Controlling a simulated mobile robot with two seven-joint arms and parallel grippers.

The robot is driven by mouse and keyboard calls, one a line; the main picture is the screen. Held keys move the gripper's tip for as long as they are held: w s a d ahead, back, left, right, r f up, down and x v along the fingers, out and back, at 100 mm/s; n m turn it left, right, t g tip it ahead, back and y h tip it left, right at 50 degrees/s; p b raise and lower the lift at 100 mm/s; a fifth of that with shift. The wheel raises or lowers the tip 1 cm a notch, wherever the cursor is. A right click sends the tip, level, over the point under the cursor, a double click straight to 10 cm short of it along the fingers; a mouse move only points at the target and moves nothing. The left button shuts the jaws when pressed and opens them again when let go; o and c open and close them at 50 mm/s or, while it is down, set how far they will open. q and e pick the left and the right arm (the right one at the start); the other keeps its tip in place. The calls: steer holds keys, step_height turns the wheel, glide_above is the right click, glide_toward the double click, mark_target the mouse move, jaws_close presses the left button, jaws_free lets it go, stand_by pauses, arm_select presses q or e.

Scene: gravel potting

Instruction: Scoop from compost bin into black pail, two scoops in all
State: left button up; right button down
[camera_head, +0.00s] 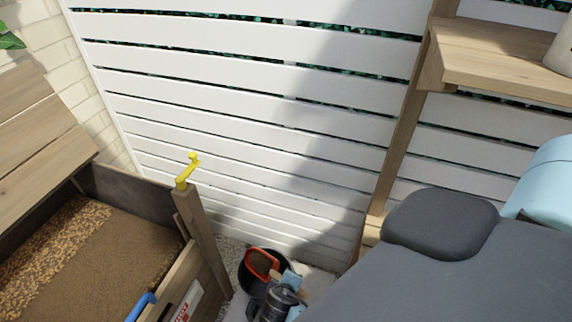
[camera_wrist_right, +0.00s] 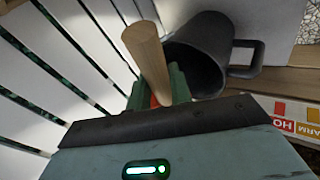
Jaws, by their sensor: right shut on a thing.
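The compost bin (camera_head: 205,268) is a wooden box at the left of the head view, with brown, grainy compost (camera_head: 110,250) inside. The black pail (camera_head: 245,277) stands on the ground to its right. My right gripper (camera_head: 288,279) is over the pail and shut on the wooden handle (camera_wrist_right: 147,55) of a red scoop (camera_head: 260,262). The scoop is at the pail's mouth, with brown material showing inside its red rim. My wrist hides part of the pail. In the right wrist view a dark vessel with a side handle (camera_wrist_right: 205,60) is behind the scoop handle. My left gripper is out of view.
A yellow fitting (camera_head: 187,170) tops the bin's corner post. A blue object (camera_head: 140,306) and a red-and-white label (camera_head: 187,301) are at the bin's near side. A white slatted fence (camera_head: 250,110) closes the back. A wooden shelf (camera_head: 500,55) is upper right.

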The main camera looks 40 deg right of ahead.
steer(key=shift+a+f+n+t+h+b, duration=0.1)
steer(key=shift+f+n+t+h+b, duration=0.25)
steer(key=shift+h+b, duration=0.3)
steer(key=shift+s+a+f+n+t+h+b, duration=0.1)
steer(key=shift+f+n+t+h+b, duration=0.2)
steer(key=shift+h+b, duration=0.7)
steer(key=h+b, duration=0.1)
steer(key=n+t+h+b, duration=0.1)
steer(key=b, duration=0.1)
steer(key=shift+a+f, duration=0.1)
steer(key=shift+f, duration=0.1)
steer(key=shift+n+t+h+b, duration=0.25)
steer(key=shift+h+b, duration=0.2)
steer(key=shift+b, duration=0.35)
steer(key=shift+r, duration=0.1)
